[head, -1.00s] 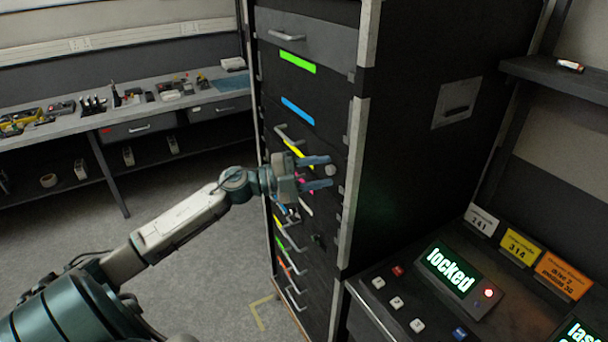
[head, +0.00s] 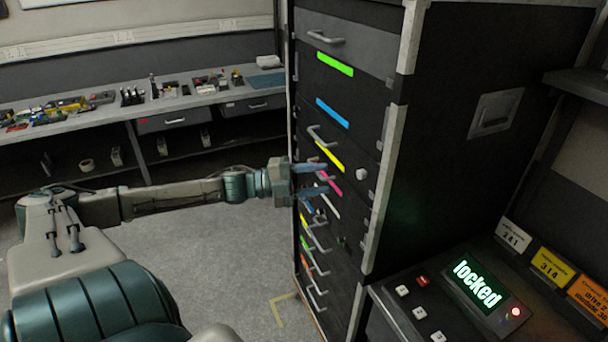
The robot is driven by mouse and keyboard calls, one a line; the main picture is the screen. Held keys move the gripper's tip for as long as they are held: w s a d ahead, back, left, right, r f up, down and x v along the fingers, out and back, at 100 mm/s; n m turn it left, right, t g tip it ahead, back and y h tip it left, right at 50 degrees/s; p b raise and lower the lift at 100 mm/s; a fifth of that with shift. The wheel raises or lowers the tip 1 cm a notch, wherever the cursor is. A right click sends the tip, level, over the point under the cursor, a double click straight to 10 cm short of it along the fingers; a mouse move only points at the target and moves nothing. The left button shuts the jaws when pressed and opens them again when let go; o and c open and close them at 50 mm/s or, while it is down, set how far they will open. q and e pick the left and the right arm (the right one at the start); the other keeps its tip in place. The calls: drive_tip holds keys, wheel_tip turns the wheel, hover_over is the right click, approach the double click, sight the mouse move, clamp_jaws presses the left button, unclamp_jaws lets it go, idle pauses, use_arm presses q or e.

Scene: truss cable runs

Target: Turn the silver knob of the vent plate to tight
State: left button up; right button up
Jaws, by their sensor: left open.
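The silver knob (head: 361,174) is a small round pale cap on the dark front of the rack (head: 345,147), at the right end of the row with the yellow and pink strips. No separate vent plate outline is clear to me. My left gripper (head: 323,175) comes in from the left, with its two blue-grey fingers open and pointing right toward the knob. The fingertips stop short of the knob in the picture, and nothing shows between them. The knob's markings are too small to read. My right gripper is not in view.
The rack front carries coloured strips and several drawer handles (head: 325,37) near my left gripper. A console with a lit "locked" display (head: 477,284) stands at lower right. A workbench (head: 190,100) with tools is behind at left. The grey floor (head: 220,255) between is open.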

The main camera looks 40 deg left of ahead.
use_arm(q)
drive_tip(key=p+v, duration=0.2)
drive_tip(key=shift+s+a, duration=0.25)
idle(0.5)
